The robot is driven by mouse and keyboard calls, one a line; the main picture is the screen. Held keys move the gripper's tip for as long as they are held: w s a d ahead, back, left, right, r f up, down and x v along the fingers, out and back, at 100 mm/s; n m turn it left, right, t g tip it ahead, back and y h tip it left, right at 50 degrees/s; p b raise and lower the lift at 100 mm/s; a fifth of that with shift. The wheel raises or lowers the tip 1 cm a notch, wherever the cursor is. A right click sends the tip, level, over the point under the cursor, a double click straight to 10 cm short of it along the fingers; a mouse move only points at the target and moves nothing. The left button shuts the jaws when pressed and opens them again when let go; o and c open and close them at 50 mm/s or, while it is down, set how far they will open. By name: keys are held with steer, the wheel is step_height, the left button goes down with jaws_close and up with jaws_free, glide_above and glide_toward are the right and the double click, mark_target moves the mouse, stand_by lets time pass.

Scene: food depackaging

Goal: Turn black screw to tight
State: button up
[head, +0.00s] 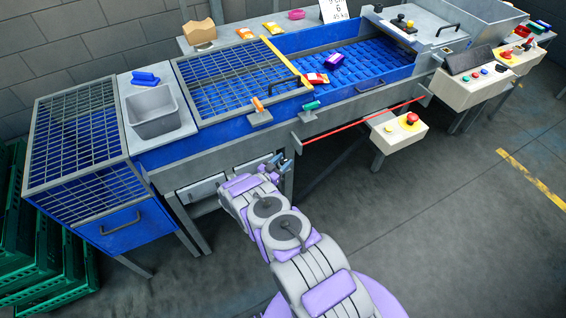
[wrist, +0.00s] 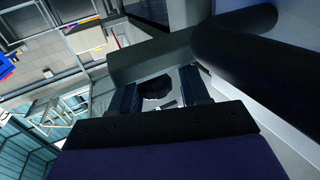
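In the head view my gripper (head: 279,163) is low at the front of the blue machine, beside a grey leg and below the machine's front edge. In the wrist view my gripper (wrist: 158,92) has its two dark blue fingers apart. A dark, rounded, knob-like black piece (wrist: 157,88) shows between them, against a light grey surface. It may be the black screw. I cannot tell whether the fingers touch it. My arm and gripper hide this spot in the head view.
A thick dark cylinder (wrist: 240,55) runs close by on the right of the wrist view. Grey panels (head: 202,187) sit under the machine. A red bar (head: 362,124) and a white control box (head: 398,131) are to the right. Open floor (head: 440,220) lies at the right.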

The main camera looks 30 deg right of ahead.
steer(key=shift+d+r, duration=0.2)
steer(key=shift+r, duration=0.2)
steer(key=shift+s+a+r, duration=0.15)
steer(key=shift+s+a, duration=0.1)
steer(key=shift+a, duration=0.1)
steer(key=v, duration=0.2)
steer(key=p+v, duration=0.1)
steer(key=v, duration=0.1)
steer(key=f+v, duration=0.1)
steer(key=v, duration=0.2)
steer(key=shift+w+a+f, duration=0.1)
steer(key=shift+w, duration=0.05)
steer(key=n+t+y+p, duration=0.1)
steer(key=n+t+y, duration=0.1)
steer(key=t, duration=0.1)
glide_toward(280, 164)
steer(key=b+x, duration=0.1)
steer(key=x, duration=0.3)
steer(key=b+x, duration=0.2)
steer(key=x, duration=0.1)
steer(key=b+x, duration=0.1)
steer(key=x, duration=0.3)
steer(key=shift+d+r, duration=0.3)
steer(key=shift+d, duration=0.2)
